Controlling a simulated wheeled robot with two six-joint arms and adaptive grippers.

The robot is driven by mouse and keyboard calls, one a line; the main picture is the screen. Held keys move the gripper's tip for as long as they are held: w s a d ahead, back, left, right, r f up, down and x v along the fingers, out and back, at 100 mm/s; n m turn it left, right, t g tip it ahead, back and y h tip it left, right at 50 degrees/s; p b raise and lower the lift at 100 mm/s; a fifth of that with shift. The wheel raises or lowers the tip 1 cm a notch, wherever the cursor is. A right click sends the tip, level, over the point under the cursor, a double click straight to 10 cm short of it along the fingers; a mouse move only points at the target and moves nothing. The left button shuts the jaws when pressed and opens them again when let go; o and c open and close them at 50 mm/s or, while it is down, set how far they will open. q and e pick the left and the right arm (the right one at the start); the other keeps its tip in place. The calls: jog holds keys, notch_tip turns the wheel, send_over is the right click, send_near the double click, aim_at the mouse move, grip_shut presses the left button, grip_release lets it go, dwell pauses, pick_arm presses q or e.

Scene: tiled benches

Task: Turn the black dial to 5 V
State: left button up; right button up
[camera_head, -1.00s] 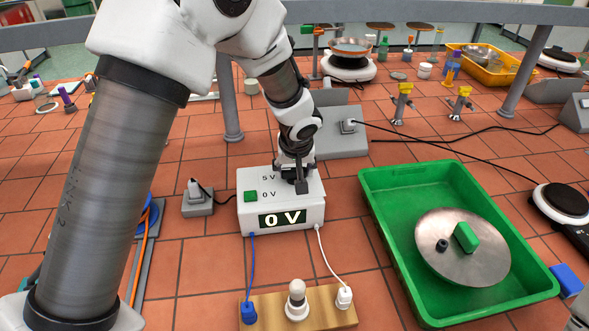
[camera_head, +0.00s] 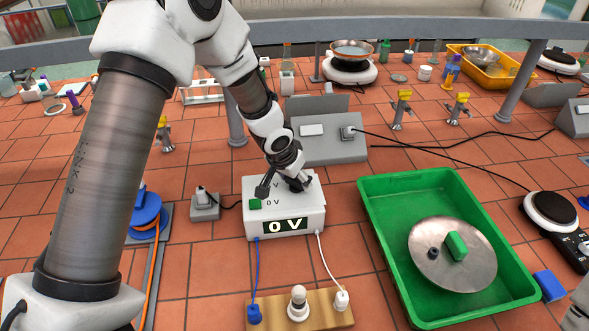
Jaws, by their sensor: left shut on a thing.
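The white power supply box (camera_head: 289,206) stands on the tiled bench, with a green button (camera_head: 255,204) and printed marks on its top; "0 V" reads clearly and the mark above it is partly covered. Its front display (camera_head: 285,226) reads 0 V. My left gripper (camera_head: 282,185) points down onto the right part of the top and is shut on the black dial, which is mostly hidden by the fingers. One dark finger shows on the left side, towards the printed marks. My right gripper is not in view.
A wooden board with a bulb (camera_head: 298,303) stands in front, joined to the box by a blue and a white wire. A green tray (camera_head: 375,235) with a round metal lid (camera_head: 452,270) is on the right. A grey sloped unit (camera_head: 329,150) stands behind the box.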

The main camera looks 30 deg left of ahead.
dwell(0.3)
pick_arm(q)
jog(key=o, duration=1.1)
jog(key=shift+w, duration=0.1)
jog(key=shift+o, duration=0.2)
jog(key=shift+w+f, duration=0.15)
jog(key=v, duration=1.2)
jog(key=shift+w, duration=0.15)
